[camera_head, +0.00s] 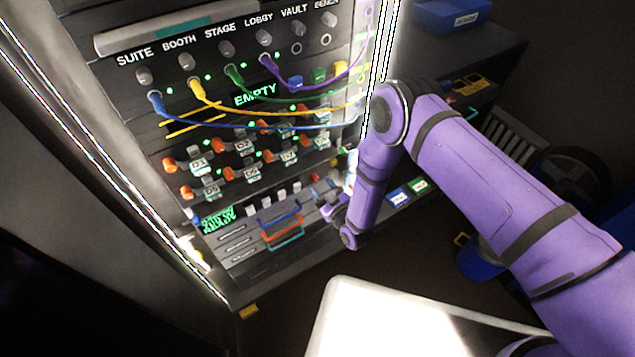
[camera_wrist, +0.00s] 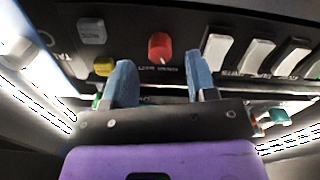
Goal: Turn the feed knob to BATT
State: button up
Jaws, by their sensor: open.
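A red round knob (camera_wrist: 159,46) on the dark panel shows in the wrist view, with small lettering beside it that appears upside down and is too small to read surely. I take it for the feed knob; its pointer setting is not clear. My gripper (camera_wrist: 158,72) is open, with its blue fingers on either side of the knob in the picture and nothing between them. Whether the fingertips touch the panel cannot be told. In the head view my gripper (camera_head: 332,208) is at the lower right of the panel and hides part of it.
White rocker switches (camera_wrist: 258,54) stand right of the knob in the wrist view, with a yellow button (camera_wrist: 104,66) and a grey button (camera_wrist: 92,31) at left. Coloured cables (camera_head: 250,126) hang across the panel above. Blue and orange handles (camera_head: 280,222) lie left of my gripper.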

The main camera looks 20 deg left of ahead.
aim_at(314, 179)
jog(key=shift+x, duration=1.45)
jog(key=c, duration=0.9)
jog(key=m, duration=0.3)
jog(key=shift+d, duration=0.1)
jog(key=m, duration=0.3)
jog(key=shift+m, duration=0.3)
jog(key=m, duration=0.5)
